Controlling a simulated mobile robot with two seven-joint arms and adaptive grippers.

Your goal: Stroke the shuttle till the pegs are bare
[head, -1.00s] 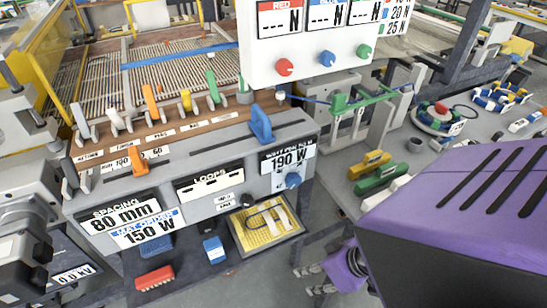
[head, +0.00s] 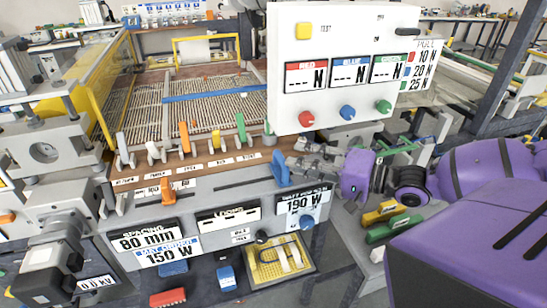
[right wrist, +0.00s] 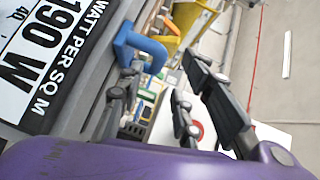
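A blue handle (head: 281,169) stands at the right end of a dark slot on the grey console (head: 240,192); I cannot tell surely that it is the shuttle. An orange handle (head: 167,190) stands further left. My right gripper (head: 297,158) is just right of the blue handle, fingers apart and empty. In the right wrist view the blue handle (right wrist: 142,45) lies beyond the spread fingers (right wrist: 160,105), closer to the left one, and looks ungripped. A row of coloured upright levers (head: 184,138) stands behind; no pegs are clearly made out. My left gripper is not seen.
A white panel (head: 345,65) with three knobs hangs above my right gripper. Green and yellow blocks (head: 385,213) lie right of the console. A yellow tray (head: 282,260) and a red block (head: 168,297) lie in front. Wire mesh (head: 205,95) spreads behind.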

